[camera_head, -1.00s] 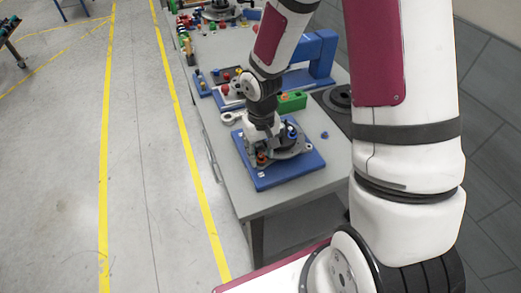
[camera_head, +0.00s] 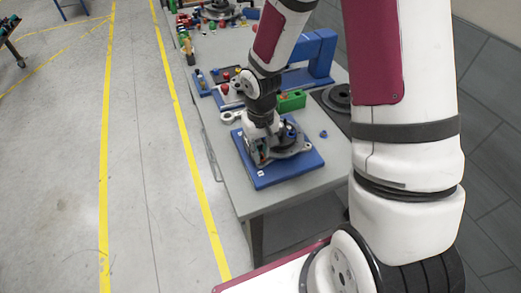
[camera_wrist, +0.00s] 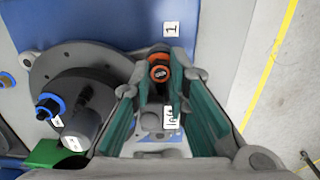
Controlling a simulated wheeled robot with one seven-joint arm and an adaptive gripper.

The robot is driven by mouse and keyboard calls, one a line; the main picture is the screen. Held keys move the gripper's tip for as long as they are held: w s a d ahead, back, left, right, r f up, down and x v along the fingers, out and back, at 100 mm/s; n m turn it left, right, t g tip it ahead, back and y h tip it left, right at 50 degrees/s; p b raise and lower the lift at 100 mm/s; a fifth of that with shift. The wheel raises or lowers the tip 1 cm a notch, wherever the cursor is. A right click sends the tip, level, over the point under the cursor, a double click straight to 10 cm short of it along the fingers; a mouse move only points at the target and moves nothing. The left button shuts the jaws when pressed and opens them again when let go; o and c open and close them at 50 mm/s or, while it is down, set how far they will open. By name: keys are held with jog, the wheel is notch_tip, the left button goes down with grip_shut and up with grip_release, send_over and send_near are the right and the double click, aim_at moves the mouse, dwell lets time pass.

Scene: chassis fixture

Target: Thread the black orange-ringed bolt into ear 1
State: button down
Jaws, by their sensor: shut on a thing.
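The black bolt with the orange ring (camera_wrist: 160,72) is between the fingertips of my gripper (camera_wrist: 159,82) in the wrist view, seen from its head end. My gripper is shut on it. It is over the ear beside the white label "1" (camera_wrist: 171,29). The fingers and the bolt head hide the ear's hole, so I cannot tell how deep the bolt sits. The grey chassis fixture (camera_wrist: 85,57) lies on a blue base plate (camera_head: 300,172).
A blue-ringed bolt (camera_wrist: 48,106) stands by a dark cylinder on the fixture. A green block (camera_head: 291,100) and a blue stand (camera_head: 322,55) are behind the plate. A small blue nut (camera_head: 323,134) lies right of it. The table's front corner (camera_head: 245,205) is bare.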

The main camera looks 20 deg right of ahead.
jog(key=m, duration=0.6)
jog(key=shift+f+m, duration=0.1)
jog(key=shift+m, duration=0.3)
jog(key=m, duration=0.6)
jog(key=shift+p, duration=0.4)
jog(key=c, duration=1.5)
grip_release()
notch_tip(320, 180, up, 8)
jog(key=p, duration=0.3)
jog(key=shift+s+r+p, duration=0.1)
jog(key=shift+r+p, duration=0.1)
jog(key=shift+p, duration=0.15)
jog(key=shift+r, duration=0.25)
